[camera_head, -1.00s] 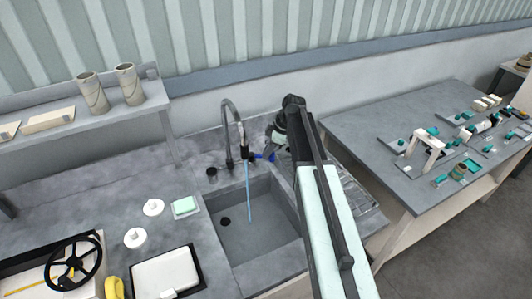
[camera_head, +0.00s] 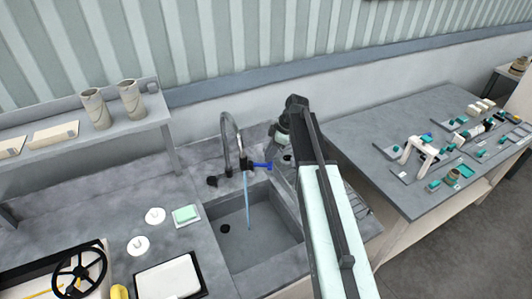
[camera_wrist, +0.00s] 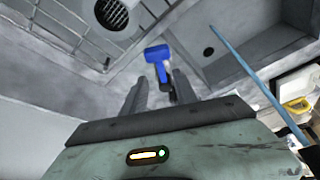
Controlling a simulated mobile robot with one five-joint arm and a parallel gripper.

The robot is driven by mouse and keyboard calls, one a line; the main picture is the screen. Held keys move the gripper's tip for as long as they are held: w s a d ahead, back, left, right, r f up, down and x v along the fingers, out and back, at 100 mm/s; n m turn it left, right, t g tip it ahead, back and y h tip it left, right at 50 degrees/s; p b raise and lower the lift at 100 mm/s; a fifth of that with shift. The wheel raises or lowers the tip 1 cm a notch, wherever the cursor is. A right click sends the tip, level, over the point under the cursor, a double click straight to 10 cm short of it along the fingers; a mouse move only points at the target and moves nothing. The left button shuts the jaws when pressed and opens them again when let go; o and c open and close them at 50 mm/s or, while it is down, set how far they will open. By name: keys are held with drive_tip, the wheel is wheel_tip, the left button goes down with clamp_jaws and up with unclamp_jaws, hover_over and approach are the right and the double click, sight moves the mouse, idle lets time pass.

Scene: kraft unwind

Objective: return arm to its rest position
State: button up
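My arm reaches out over the right side of the sink in the head view. My gripper (camera_wrist: 158,92) shows in the wrist view with its two dark fingers apart, and nothing is clearly held. A blue lever (camera_wrist: 158,54) on the tap lies just beyond the fingertips; I cannot tell whether a finger touches its dark stem. The lever also shows in the head view (camera_head: 262,166), beside the grey tap (camera_head: 227,140). In the head view my fingers are mostly hidden or too small to make out.
A thin blue water stream (camera_head: 247,205) falls from the tap into the sink (camera_head: 262,238). A green sponge (camera_head: 187,215) lies left of the sink. A shelf with two canisters (camera_head: 95,108) stands at the left. The table (camera_head: 370,130) at the right holds small parts.

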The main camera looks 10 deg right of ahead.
drive_tip(key=p+v, duration=0.1)
drive_tip(key=v, duration=0.2)
drive_tip(key=shift+a+f, duration=0.1)
drive_tip(key=shift+f, duration=0.05)
